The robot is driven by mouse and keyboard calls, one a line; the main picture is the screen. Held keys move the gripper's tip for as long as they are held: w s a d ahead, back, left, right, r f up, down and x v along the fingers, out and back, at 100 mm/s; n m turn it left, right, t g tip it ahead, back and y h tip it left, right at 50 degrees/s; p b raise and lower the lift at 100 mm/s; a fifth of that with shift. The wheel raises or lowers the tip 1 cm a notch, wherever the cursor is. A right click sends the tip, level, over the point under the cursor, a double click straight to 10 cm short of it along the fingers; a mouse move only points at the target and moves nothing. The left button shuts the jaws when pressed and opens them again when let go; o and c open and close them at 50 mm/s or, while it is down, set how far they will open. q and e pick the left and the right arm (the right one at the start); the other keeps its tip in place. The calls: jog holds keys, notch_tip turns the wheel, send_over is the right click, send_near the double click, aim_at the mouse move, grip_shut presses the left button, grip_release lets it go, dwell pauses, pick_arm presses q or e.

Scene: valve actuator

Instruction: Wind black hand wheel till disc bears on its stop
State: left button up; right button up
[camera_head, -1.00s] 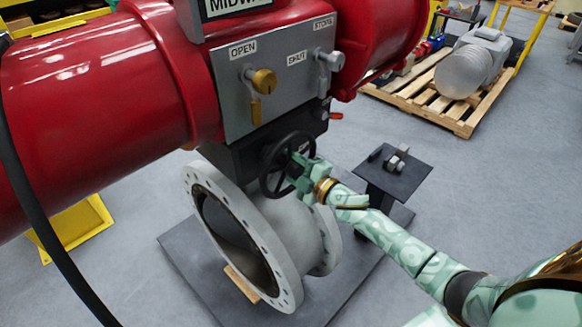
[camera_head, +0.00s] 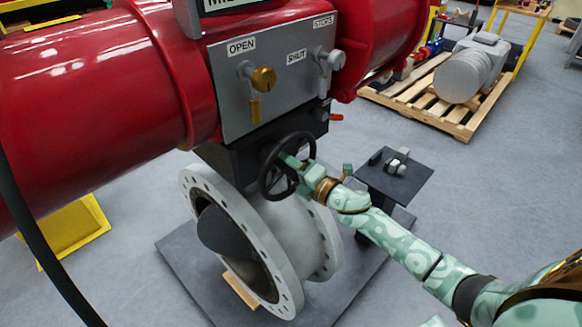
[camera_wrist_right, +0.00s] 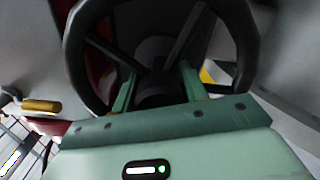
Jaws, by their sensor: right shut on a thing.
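The black hand wheel (camera_head: 269,190) sits on the side of the dark gearbox under the red actuator, and its rim and spokes fill the top of the right wrist view (camera_wrist_right: 243,50). My left gripper is not in view.
The red actuator (camera_head: 90,85) carries a grey panel labelled OPEN, SHUT and STOPS, with a brass knob (camera_head: 263,80) and a grey knob (camera_head: 335,60). A small dark stand (camera_head: 405,185) is right of the wheel. A pallet (camera_head: 465,125) lies behind on open floor.

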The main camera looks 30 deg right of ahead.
jog(key=shift+f, duration=0.15)
dwell(0.3)
jog(key=o, duration=1.4)
jog(key=shift+s, duration=0.1)
jog(key=v, duration=1.6)
jog(key=shift+s+d+b, duration=0.1)
jog(key=shift+b, duration=0.25)
